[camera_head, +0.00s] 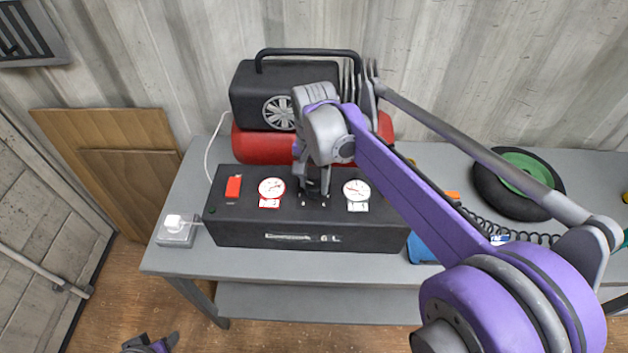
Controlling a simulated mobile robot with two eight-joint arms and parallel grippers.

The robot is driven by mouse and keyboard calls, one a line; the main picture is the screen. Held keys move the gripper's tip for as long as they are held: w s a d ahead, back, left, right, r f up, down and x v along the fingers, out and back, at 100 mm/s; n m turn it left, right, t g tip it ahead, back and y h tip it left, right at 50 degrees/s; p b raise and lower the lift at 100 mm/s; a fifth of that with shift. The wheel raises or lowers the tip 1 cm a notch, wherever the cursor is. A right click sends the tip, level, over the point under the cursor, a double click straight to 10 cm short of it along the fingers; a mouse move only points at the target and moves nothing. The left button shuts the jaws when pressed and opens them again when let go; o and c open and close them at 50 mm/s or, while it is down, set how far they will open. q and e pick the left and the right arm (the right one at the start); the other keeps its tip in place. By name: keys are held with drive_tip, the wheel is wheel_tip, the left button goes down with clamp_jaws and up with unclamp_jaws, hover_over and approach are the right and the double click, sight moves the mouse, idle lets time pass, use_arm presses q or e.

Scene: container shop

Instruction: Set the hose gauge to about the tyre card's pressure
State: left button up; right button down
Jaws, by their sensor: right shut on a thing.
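The black control box (300,228) of the compressor (262,146) stands on the grey bench. On its top are a red-rimmed gauge (271,188) and a white gauge (356,190), each with a small label below; their readings are too small to tell. My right gripper (315,190) points down between the gauges, shut on a dark knob on the box top, which it mostly hides. My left gripper (150,345) is low at the bottom left edge, away from the bench; its jaws are unclear. I cannot make out the tyre card for certain.
A red switch (233,186) is at the box's left. A white plug sits in a socket (175,228) on the bench's left end. A black tyre with a green hub (524,172) lies at the right, near a coiled black hose (500,225). My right arm covers the middle right.

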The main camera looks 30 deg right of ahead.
sight(314, 184)
idle(0.5)
drive_tip(key=shift+c, duration=1.5)
unclamp_jaws()
drive_tip(key=shift+r, duration=0.15)
wheel_tip(314, 184, up, 11)
drive_tip(key=shift+f+p, duration=0.2)
drive_tip(key=shift+p, duration=0.15)
drive_tip(key=s+a+f+n+t, duration=0.2)
drive_tip(key=s+a+f+n, duration=0.1)
drive_tip(key=s+f+n, duration=0.2)
drive_tip(key=s+a+f+n+t, duration=0.3)
drive_tip(key=s+f+n, duration=0.2)
drive_tip(key=s+f, duration=0.5)
wheel_tip(314, 184, down, 2)
drive_tip(key=shift+a+f+n+t, duration=0.1)
drive_tip(key=shift+a+n+t, duration=0.2)
drive_tip(key=shift+a, duration=0.1)
